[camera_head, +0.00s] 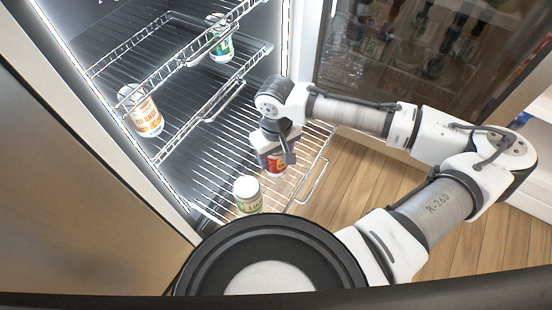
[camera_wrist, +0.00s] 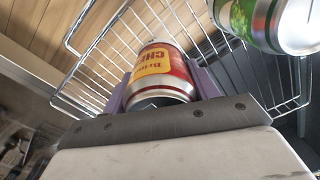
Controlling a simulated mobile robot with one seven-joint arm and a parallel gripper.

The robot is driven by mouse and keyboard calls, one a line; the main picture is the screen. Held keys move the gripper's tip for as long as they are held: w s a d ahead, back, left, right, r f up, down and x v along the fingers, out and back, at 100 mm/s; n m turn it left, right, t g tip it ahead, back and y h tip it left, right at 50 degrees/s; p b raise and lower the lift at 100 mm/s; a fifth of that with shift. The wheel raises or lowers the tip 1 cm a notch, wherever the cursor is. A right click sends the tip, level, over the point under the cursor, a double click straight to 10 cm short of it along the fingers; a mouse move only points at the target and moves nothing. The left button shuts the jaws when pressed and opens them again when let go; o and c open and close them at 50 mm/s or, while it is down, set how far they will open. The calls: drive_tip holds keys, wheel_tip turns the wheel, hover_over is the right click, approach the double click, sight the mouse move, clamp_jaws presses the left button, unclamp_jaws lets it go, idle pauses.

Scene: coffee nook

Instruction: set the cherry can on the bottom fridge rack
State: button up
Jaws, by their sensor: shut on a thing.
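The cherry can (camera_wrist: 162,76), red with a yellow label, sits between the fingers of my gripper (camera_wrist: 163,97) in the wrist view. My gripper is shut on it. In the head view the red cherry can (camera_head: 275,163) shows below my gripper (camera_head: 274,153), over the bottom fridge rack (camera_head: 310,160). I cannot tell whether the can touches the wires. The same rack (camera_wrist: 75,45) spreads behind the can in the wrist view.
A white and green can (camera_head: 247,195) stands on the bottom rack near the front; its green side (camera_wrist: 258,22) is close beside my gripper. An orange can (camera_head: 145,115) and a green can (camera_head: 220,42) stand on higher racks. The open glass door (camera_head: 400,60) is at right.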

drive_tip(key=shift+f, duration=0.65)
drive_tip(key=shift+f, duration=0.1)
drive_tip(key=o, duration=1.3)
drive_tip(key=shift+c, duration=0.2)
wheel_tip(320, 180, up, 12)
drive_tip(key=p, duration=0.5)
